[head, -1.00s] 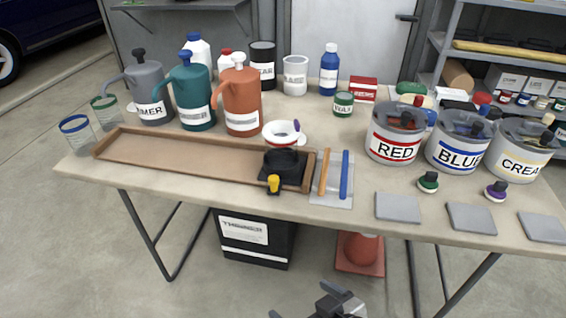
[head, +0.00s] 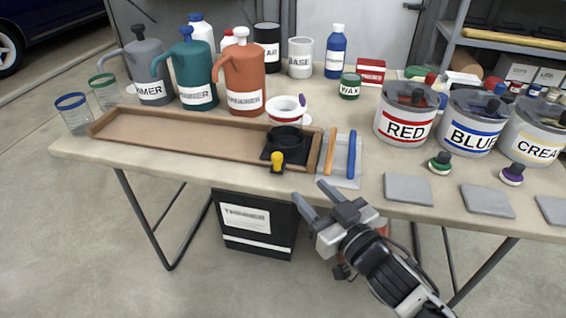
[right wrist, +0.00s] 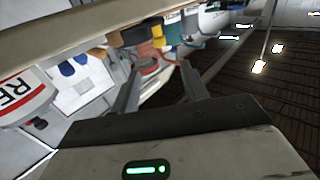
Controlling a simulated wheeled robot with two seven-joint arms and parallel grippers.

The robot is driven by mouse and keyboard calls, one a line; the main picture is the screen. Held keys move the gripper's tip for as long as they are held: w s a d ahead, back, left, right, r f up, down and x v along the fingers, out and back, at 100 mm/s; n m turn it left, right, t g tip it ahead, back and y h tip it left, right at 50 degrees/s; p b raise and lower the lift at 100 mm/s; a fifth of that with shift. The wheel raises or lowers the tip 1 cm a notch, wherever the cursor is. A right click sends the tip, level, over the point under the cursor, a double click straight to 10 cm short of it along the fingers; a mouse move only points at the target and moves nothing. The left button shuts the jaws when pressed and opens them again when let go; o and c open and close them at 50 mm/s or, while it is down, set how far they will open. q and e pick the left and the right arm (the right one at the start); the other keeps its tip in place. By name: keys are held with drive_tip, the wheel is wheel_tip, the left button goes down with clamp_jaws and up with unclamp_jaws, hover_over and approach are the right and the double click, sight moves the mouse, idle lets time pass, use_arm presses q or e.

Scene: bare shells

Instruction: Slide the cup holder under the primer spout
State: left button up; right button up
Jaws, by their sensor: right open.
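The cup holder (head: 287,144) is a black ring on a square base with a yellow knob (head: 277,162) at its front. It sits at the right end of the long brown tray (head: 190,143). The primer jug (head: 148,75) is grey with a spout to its left and stands behind the tray's left end, beside a teal jug (head: 190,78) and an orange jug (head: 240,82). My right gripper (head: 312,203) is open and empty in front of the table edge, below and right of the cup holder. In the right wrist view its fingers (right wrist: 158,88) are spread apart. My left gripper is not in view.
Two clear cups, one blue-rimmed (head: 74,112) and one green-rimmed (head: 104,92), stand at the tray's left end. A small plate with two sticks (head: 341,160) lies right of the tray. Paint pots, including the red one (head: 406,113), fill the right side. A black thinner box (head: 256,224) stands below the table.

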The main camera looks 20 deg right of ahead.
sight(280, 160)
drive_tip(key=x, duration=1.1)
drive_tip(key=shift+w, duration=0.2)
clamp_jaws()
